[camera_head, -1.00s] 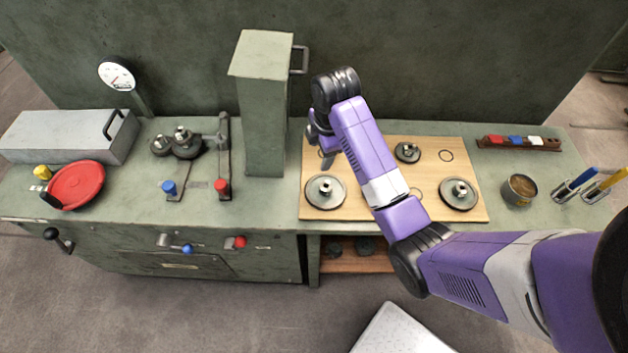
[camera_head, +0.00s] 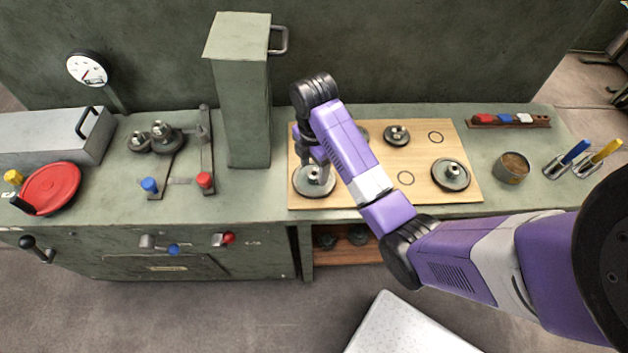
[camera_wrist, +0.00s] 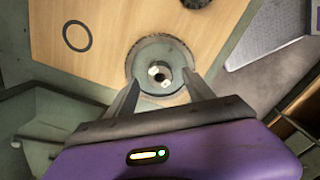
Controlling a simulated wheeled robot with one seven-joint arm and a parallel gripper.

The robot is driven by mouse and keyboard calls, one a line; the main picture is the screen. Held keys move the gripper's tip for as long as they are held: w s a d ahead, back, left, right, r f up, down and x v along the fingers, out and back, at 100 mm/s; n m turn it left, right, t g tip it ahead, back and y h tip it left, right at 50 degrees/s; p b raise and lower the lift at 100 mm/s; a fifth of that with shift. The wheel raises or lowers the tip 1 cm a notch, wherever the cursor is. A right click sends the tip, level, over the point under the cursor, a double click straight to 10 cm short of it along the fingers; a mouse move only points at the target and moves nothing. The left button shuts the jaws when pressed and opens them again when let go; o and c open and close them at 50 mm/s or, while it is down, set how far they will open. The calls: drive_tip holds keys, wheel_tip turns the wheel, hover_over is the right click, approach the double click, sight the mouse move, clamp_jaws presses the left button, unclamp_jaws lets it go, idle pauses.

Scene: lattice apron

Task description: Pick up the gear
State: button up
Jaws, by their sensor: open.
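Several round grey metal gears with raised hubs lie on a wooden board. The front-left gear (camera_head: 314,184) is below my gripper (camera_head: 316,159); in the wrist view this gear (camera_wrist: 148,52) lies between and just ahead of the fingertips. My gripper (camera_wrist: 160,82) is open and empty, one finger to each side of the gear's hub. I cannot tell its exact height above the gear. Another gear (camera_head: 450,175) lies at the board's right, a smaller one (camera_head: 396,134) at the back, and one is partly hidden behind my arm.
The wooden board (camera_head: 425,192) has bare spots marked with dark rings. A tall green column (camera_head: 243,110) stands left of the board. A gear mechanism (camera_head: 165,138) and a red disc (camera_head: 51,188) are farther left. A brown can (camera_head: 513,167) stands to the right.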

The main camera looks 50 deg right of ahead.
drive_tip(key=shift+f, duration=0.85)
clamp_jaws()
idle(0.8)
drive_tip(key=shift+r, duration=0.1)
